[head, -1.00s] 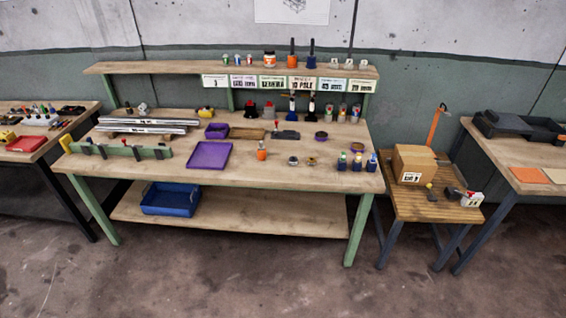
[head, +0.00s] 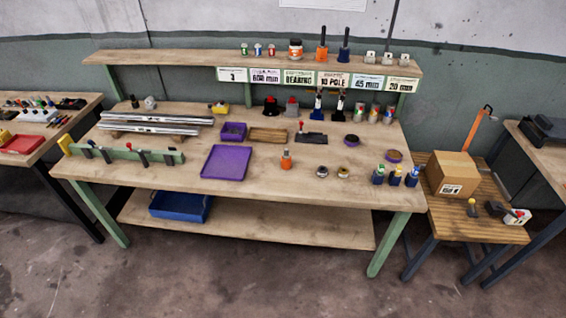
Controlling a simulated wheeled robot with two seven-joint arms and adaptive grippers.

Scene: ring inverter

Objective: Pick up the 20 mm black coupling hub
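I cannot pick out the 20 mm black coupling hub with certainty at this size. Two small round parts lie on the front right of the workbench (head: 270,190): a dark grey one (head: 322,171) and a brownish one (head: 343,173). Several small light pieces (head: 387,58) stand at the right end of the upper shelf. A label that seems to read 20 mm (head: 403,85) hangs on the shelf edge below them. Neither of my grippers is in view.
A purple tray (head: 225,163), a purple bin (head: 233,131) and an orange-based item (head: 286,160) are on the bench. Several blue-based holders (head: 395,176) stand near its right edge. A side table to the right bears a cardboard box (head: 452,174). Open floor lies in front.

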